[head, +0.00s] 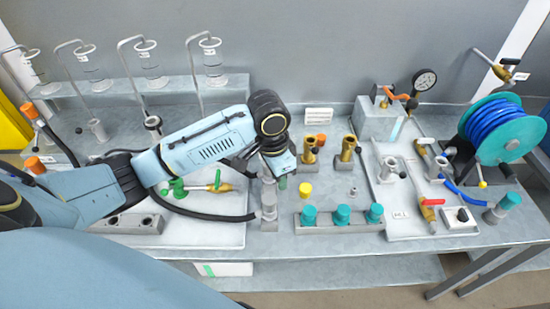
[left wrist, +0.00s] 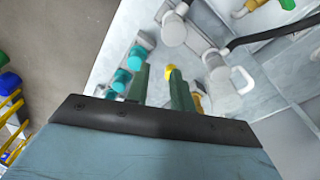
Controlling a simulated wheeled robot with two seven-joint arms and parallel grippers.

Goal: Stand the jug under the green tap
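A pale grey vessel with a loop handle, which looks like the jug (left wrist: 223,98), shows in the left wrist view to the right of my left gripper's fingers. In the head view I cannot make it out; my forearm and gripper cover that area. The green tap (head: 180,188), with a brass fitting, is on the left pale board; part of it shows at the top right of the left wrist view (left wrist: 287,4). My right gripper is out of view.
A grey upright fitting (head: 268,197) stands beside my left gripper. A yellow cap (head: 305,190), brass fittings (head: 347,150) and a block with teal caps (head: 342,215) are to the right. A black hose (head: 215,216) crosses the left board. A blue hose reel (head: 495,128) stands far right.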

